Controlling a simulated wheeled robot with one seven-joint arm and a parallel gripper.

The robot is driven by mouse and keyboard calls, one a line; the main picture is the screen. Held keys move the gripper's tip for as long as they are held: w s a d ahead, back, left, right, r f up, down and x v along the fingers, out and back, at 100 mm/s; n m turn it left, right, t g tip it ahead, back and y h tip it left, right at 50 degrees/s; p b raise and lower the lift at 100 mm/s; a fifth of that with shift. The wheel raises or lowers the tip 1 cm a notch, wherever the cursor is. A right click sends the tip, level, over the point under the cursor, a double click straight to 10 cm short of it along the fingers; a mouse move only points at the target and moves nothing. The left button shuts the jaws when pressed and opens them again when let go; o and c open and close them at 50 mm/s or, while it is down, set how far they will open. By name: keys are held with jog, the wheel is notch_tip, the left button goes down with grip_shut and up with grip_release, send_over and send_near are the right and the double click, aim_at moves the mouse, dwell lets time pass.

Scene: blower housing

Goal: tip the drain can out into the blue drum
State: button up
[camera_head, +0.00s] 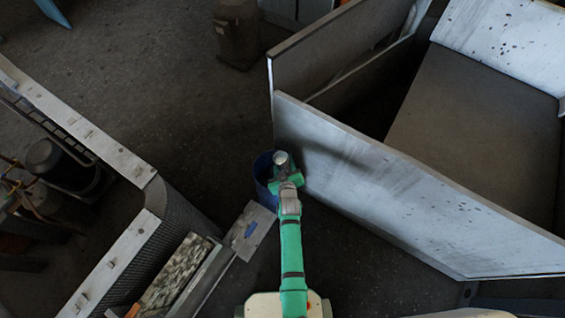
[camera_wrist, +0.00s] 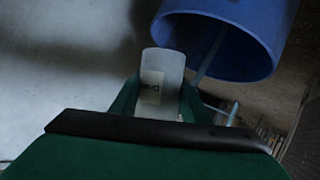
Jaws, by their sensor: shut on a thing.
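The drain can (camera_wrist: 160,82) is a pale grey cylinder with a paper label in the wrist view. My gripper (camera_wrist: 158,105) is shut on it, with a green finger on each side. The label's lettering looks inverted in that view. In the head view the can (camera_head: 281,158) shows as a small light round shape at the end of my arm. The blue drum (camera_head: 262,172) stands on the floor, and my gripper and the can are over its right part. In the wrist view the drum (camera_wrist: 262,45) shows its open rim just beyond the can. The can's contents are hidden.
A tall grey metal panel (camera_head: 400,200) stands close to the right of the drum. A low wall with a pale top (camera_head: 110,265) and a grey plate (camera_head: 250,232) lie to the left and front. Open dark floor (camera_head: 170,110) extends behind and left.

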jog(key=shift+d+n+h, duration=0.25)
jog(key=shift+n+h, duration=0.3)
jog(key=shift+n, duration=0.05)
jog(key=shift+d+n+h, duration=0.25)
jog(key=shift+n+h, duration=0.3)
jog(key=shift+n, duration=0.05)
jog(key=shift+n+h, duration=0.3)
jog(key=shift+n, duration=0.2)
jog(key=shift+s+d+f+n+h, duration=0.1)
jog(key=shift+s+n+h, duration=0.05)
jog(key=shift+n+h, duration=0.35)
jog(key=shift+f+n+h, duration=0.2)
jog(key=shift+n+h, duration=0.3)
jog(key=shift+n, duration=0.1)
jog(key=shift+a+n+h, duration=0.2)
jog(key=shift+n+h, duration=0.4)
jog(key=shift+n, duration=0.2)
jog(key=shift+a+r+n+t+h, duration=0.2)
jog(key=shift+r+n+h, duration=0.25)
jog(key=shift+n, duration=0.25)
jog(key=shift+a+r+n+t+h, duration=0.2)
jog(key=shift+r+n+h, duration=0.25)
jog(key=shift+n, duration=0.25)
